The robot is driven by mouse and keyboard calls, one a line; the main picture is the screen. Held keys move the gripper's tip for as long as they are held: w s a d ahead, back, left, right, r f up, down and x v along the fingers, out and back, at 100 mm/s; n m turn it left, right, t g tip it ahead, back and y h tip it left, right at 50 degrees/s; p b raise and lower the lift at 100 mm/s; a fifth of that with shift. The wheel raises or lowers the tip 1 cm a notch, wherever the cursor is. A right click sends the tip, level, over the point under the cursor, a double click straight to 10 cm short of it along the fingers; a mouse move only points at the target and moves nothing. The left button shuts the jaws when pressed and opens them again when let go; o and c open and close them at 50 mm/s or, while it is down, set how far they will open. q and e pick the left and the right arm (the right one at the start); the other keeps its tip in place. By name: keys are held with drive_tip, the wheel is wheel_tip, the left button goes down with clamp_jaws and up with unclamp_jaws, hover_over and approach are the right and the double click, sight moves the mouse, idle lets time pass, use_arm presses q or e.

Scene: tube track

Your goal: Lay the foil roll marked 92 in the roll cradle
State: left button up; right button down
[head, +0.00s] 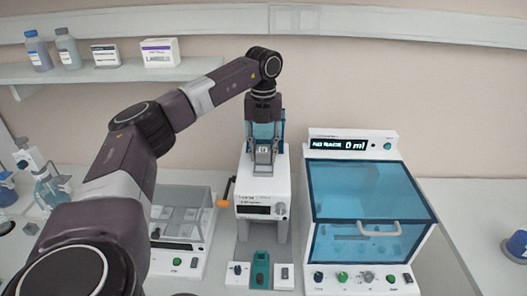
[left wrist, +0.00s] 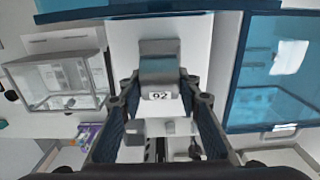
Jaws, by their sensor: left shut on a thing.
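The grey foil roll (left wrist: 160,70) carries a white label reading 92 in the left wrist view. My left gripper (left wrist: 160,84) is shut on it, with a finger on each side. In the head view the held roll (head: 263,155) shows below the fingers of my left gripper (head: 263,147), at the top of a white machine (head: 262,188) with an orange crank. I cannot tell whether the roll touches the machine. The roll cradle cannot be clearly made out; part of the machine's top is hidden behind the gripper and roll. My right gripper is not in view.
A white unit with a blue clear lid (head: 365,190) and a display reading 0 ml stands close on the right. A clear-topped box (head: 180,215) stands on the left, partly behind my arm. A small teal holder (head: 260,268) is in front. A shelf (head: 110,72) holds bottles and boxes.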

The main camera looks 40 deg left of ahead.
use_arm(q)
drive_tip(key=shift+d+f, duration=0.1)
drive_tip(key=shift+f, duration=0.1)
drive_tip(key=shift+f, duration=0.35)
idle(0.4)
drive_tip(key=shift+f, duration=0.25)
drive_tip(key=shift+f+b, duration=0.25)
drive_tip(key=shift+b, duration=0.05)
drive_tip(key=o, duration=1.3)
